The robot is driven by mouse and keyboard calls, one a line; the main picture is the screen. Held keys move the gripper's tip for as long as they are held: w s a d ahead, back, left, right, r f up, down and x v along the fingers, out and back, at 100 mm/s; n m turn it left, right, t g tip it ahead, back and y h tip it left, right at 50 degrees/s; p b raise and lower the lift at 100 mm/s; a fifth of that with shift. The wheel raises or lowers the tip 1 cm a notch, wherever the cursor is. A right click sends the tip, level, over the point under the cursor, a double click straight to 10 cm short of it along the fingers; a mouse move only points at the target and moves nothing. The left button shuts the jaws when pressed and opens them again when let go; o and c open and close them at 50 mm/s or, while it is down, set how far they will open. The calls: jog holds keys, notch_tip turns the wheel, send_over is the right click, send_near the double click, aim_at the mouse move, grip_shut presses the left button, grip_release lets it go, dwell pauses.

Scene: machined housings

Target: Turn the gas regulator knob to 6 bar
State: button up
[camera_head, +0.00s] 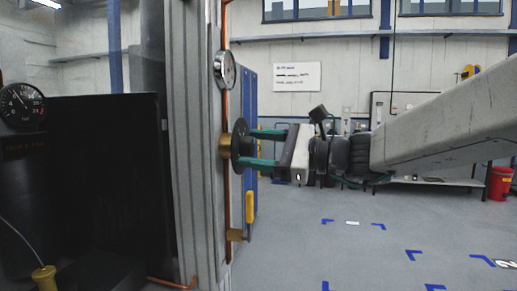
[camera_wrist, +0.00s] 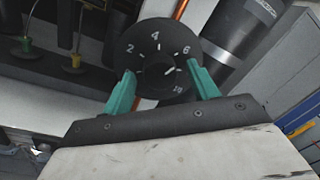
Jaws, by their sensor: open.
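The regulator knob (camera_head: 240,146) is a black disc seen nearly edge-on in the head view, on a brass body (camera_head: 224,147) beside the grey column. In the wrist view the black dial (camera_wrist: 138,63) faces me, with white numerals 2, 4 and 10 readable. A short white mark shows near its centre, pointing to the right side; its exact reading is unclear. My gripper (camera_head: 251,148) is open, its two green fingers reaching the dial face. In the wrist view the fingertips of my gripper (camera_wrist: 161,78) lie on either side of the dial's centre; contact cannot be told.
A round gauge (camera_head: 224,70) is above the knob, its face turned away. A copper pipe (camera_head: 227,205) runs down the column (camera_head: 195,130). A dark cabinet (camera_head: 90,180) and another gauge (camera_head: 21,105) stand left. Open floor (camera_head: 370,255) lies right.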

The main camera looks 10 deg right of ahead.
jog(key=v, duration=0.8)
jog(key=shift+f, duration=0.1)
jog(key=s+d+f+n+g+h, duration=0.1)
jog(key=s+f+n+g+h, duration=0.25)
jog(key=s+f, duration=0.35)
jog(key=s+d+f+n+g+h, duration=0.1)
jog(key=s+f+n+g+h, duration=0.2)
jog(key=s+f+n+h, duration=0.5)
jog(key=s+d+f+n+h, duration=0.3)
jog(key=s+d+f+h, duration=0.2)
jog(key=d, duration=0.6)
jog(key=s+f, duration=0.2)
jog(key=s, duration=0.1)
jog(key=shift+d+f+n, duration=0.25)
jog(key=shift+d+n, duration=0.1)
